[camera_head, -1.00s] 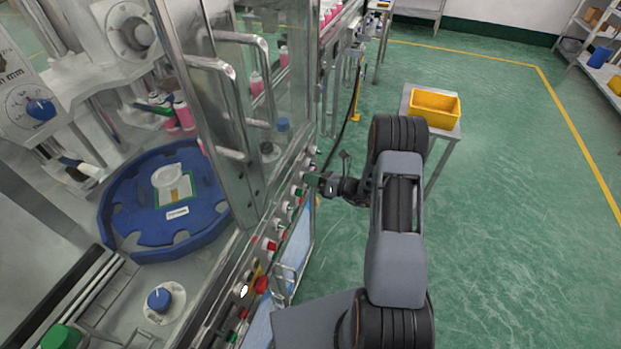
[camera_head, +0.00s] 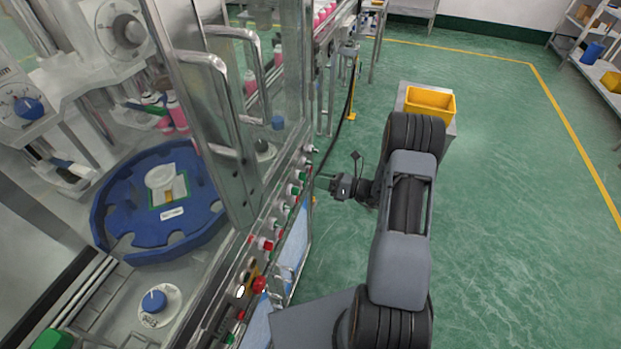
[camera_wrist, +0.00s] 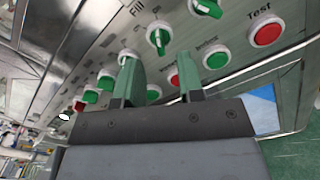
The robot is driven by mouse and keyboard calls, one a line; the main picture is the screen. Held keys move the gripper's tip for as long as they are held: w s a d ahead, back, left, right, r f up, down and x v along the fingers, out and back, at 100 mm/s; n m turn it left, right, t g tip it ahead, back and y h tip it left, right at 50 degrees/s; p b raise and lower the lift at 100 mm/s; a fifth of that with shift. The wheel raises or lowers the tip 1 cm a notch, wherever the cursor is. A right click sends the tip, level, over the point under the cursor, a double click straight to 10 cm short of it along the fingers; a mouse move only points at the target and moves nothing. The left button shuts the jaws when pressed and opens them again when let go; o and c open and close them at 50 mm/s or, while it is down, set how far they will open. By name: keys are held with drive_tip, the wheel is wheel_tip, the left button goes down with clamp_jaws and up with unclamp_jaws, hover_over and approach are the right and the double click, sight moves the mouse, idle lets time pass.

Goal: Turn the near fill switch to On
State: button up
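The control panel (camera_wrist: 230,45) fills the upper part of the wrist view, with a row of switches and buttons. A "Fill" label (camera_wrist: 135,9) is printed near the top. A green-handled rotary switch (camera_wrist: 158,38) stands just beyond my fingertips, its handle roughly upright. Another green-handled switch (camera_wrist: 207,7) is at the upper right, its handle tilted. I cannot tell for certain which is the near fill switch. My gripper (camera_wrist: 158,75) is open and empty, its green fingers apart. The left finger hides part of another switch. In the head view, my gripper (camera_head: 325,180) is beside the panel.
Green buttons (camera_wrist: 215,57) and a red Test button (camera_wrist: 266,31) lie close around the switches. Glass doors with metal handles (camera_head: 235,150) rise above the panel. A yellow bin (camera_head: 430,102) stands on a table behind my arm. Open green floor lies to the right.

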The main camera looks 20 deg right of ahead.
drive_tip(key=b+v, duration=0.1)
drive_tip(key=v, duration=0.8)
idle(0.3)
drive_tip(key=s+a+n+g+h, duration=0.55)
drive_tip(key=s+n+g, duration=0.55)
drive_tip(key=n, duration=0.6)
drive_tip(key=s+a+r+n+t+h, duration=0.2)
drive_tip(key=a+r+n+h, duration=0.1)
drive_tip(key=r+n, duration=0.4)
drive_tip(key=s+a+r+n+t+h, duration=0.2)
drive_tip(key=r+n+h, duration=0.4)
drive_tip(key=r, duration=0.3)
drive_tip(key=shift+a+r+n, duration=0.4)
drive_tip(key=shift+a+n, duration=0.4)
